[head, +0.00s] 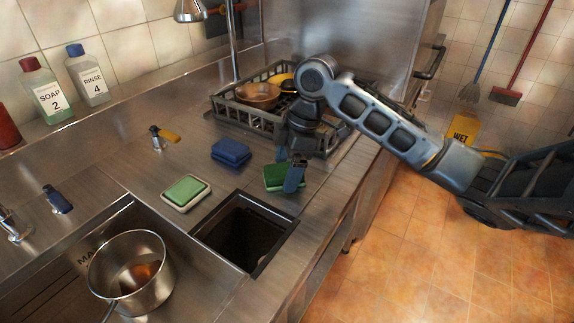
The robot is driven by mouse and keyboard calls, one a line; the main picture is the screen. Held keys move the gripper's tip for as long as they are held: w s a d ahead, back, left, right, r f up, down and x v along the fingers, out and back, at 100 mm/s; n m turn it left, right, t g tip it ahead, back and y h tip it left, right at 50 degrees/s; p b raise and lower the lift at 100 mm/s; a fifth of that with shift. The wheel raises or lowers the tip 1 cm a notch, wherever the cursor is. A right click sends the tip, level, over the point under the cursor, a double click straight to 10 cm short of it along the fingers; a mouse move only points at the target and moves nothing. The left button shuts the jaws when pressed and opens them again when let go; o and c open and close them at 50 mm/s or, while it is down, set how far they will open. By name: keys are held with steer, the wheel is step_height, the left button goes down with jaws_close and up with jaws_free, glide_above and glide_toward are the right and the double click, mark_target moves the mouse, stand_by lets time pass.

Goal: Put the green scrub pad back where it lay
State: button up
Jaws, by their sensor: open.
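A dark green pad (275,179) lies on the steel counter behind the dark square opening. My gripper (292,182) points down at its right end, and its finger hides part of the pad. The gripper is open; I cannot tell whether it touches the pad. A lighter green pad (186,191) with a pale edge lies left of the opening. A blue pad (231,152) lies behind, between the two green ones.
The square opening (243,232) lies in front of the pads. A pot (131,272) stands in the sink at front left. A dish rack (232,112) with bowls stands behind my gripper. Soap (47,92) and rinse (87,76) bottles stand along the wall. The counter's right edge is close.

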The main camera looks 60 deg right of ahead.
steer(key=shift+r, duration=0.1)
steer(key=v, duration=1.2)
steer(key=shift+b, duration=0.35)
